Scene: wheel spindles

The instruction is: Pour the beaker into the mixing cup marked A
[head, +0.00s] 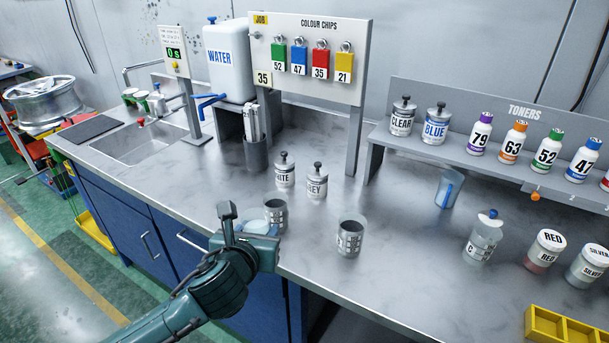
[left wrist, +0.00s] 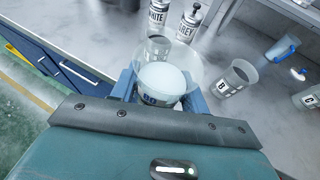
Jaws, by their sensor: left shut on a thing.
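My left gripper (head: 250,238) is shut on a clear beaker (head: 257,227) with pale white contents. In the left wrist view the beaker (left wrist: 168,62) sits between the blue fingers, its wide mouth and white liquid showing. A grey mixing cup (head: 276,214) stands on the bench just beyond the beaker, partly hidden by it; its letter is not readable. In the left wrist view this cup (left wrist: 157,44) shows behind the beaker's rim. A second cup, marked B (left wrist: 238,76), stands to the right; the head view shows it too (head: 349,238). My right gripper is not in view.
WHITE (head: 284,170) and GREY (head: 317,182) tins stand behind the cups. The toner shelf (head: 460,151) is at the back right. The bench between cup B and the jug is clear.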

